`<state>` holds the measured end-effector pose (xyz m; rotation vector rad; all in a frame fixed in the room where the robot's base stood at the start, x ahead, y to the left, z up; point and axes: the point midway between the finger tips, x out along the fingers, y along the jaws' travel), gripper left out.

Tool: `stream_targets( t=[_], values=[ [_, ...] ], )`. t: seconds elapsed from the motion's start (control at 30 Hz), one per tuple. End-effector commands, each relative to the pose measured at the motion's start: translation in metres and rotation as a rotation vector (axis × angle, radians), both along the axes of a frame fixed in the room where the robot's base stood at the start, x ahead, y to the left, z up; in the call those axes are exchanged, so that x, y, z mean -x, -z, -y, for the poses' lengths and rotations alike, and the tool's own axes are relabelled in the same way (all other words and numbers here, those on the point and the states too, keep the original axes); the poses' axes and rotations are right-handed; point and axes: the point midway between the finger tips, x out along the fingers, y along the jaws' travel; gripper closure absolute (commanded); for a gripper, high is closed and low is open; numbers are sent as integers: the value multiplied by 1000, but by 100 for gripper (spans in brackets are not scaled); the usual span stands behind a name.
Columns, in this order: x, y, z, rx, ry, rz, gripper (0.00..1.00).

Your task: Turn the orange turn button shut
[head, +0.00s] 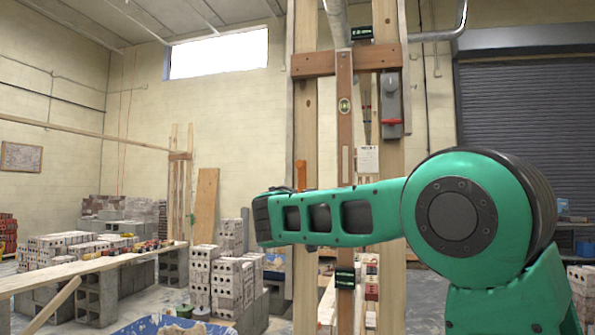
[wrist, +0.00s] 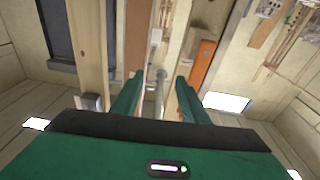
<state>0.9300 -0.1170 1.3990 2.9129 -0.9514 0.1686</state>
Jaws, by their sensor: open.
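The orange turn button (head: 300,174) is a narrow upright piece on the left wooden post in the head view, just above my green arm, which may hide its lower end. In the wrist view, an orange strip (wrist: 203,62), which looks like the same button, lies beyond and to the right of my gripper (wrist: 158,83). My gripper's two green fingers are apart with nothing between them. I see no contact with the button. In the head view my arm reaches left across the posts, and the fingers cannot be made out.
A wooden cross-board (head: 330,63) joins the posts, with a spirit level (head: 345,106) on the middle board. A grey switch box (head: 391,100) with a red handle is on the right post. Brick stacks (head: 225,280) and a plank bench (head: 95,265) stand at left.

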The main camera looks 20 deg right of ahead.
Motion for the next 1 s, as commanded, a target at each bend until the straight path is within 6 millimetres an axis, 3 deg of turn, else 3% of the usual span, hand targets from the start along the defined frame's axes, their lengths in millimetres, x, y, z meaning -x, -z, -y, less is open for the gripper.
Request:
stream_targets(
  t=[0.03,0.1,0.2,0.3,0.47,1.0],
  values=[
    [-8,-20,-29,37,-19,65,60],
    [-11,-43,-56,77,-31,142,60],
    [-10,-62,-80,111,-41,209,60],
    [-11,-71,-87,125,-44,238,60],
    [-22,-77,-79,126,-41,240,60],
    [-85,-108,-36,125,-42,236,60]
  ],
)
